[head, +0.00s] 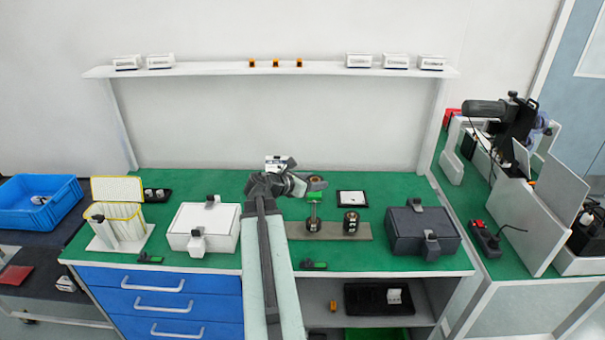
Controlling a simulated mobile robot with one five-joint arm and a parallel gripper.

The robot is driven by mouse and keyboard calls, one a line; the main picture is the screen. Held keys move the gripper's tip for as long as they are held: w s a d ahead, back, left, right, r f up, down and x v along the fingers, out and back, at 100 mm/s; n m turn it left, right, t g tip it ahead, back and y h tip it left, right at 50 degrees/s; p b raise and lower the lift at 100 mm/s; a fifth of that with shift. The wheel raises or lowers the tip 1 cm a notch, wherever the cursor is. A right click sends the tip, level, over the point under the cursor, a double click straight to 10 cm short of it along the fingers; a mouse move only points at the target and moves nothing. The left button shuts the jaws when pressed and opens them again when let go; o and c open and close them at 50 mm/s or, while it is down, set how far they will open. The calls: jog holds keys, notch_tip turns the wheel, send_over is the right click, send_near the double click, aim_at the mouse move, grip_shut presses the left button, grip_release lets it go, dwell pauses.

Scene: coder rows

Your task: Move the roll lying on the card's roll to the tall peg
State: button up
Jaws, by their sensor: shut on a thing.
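My gripper (302,185) is above the middle of the green bench, shut on a dark roll (317,182) with a brownish core. Below it stands a peg (313,210) with a green upper part, on a grey-brown plate (382,231). A dark roll (313,226) sits around the foot of this peg. Another dark roll or short stack (351,222) stands on the plate to its right. A white card (352,198) with a black border lies behind the plate. The held roll appears above the peg; their exact alignment cannot be told.
A white case (203,227) stands left of my arm, and a dark case (422,230) right of the plate. A white shelf (215,69) spans the back. Green bench shows between the things.

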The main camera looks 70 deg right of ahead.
aim_at(313, 213)
jog(key=shift+w+f+b, duration=0.1)
jog(key=shift+f+b, duration=0.7)
jog(key=shift+b, duration=0.05)
notch_tip(313, 213, down, 3)
jog(key=b, duration=0.3)
jog(key=shift+f, duration=0.2)
jog(key=shift+f+b, duration=4.55)
jog(key=shift+b, duration=0.2)
dwell(1.7)
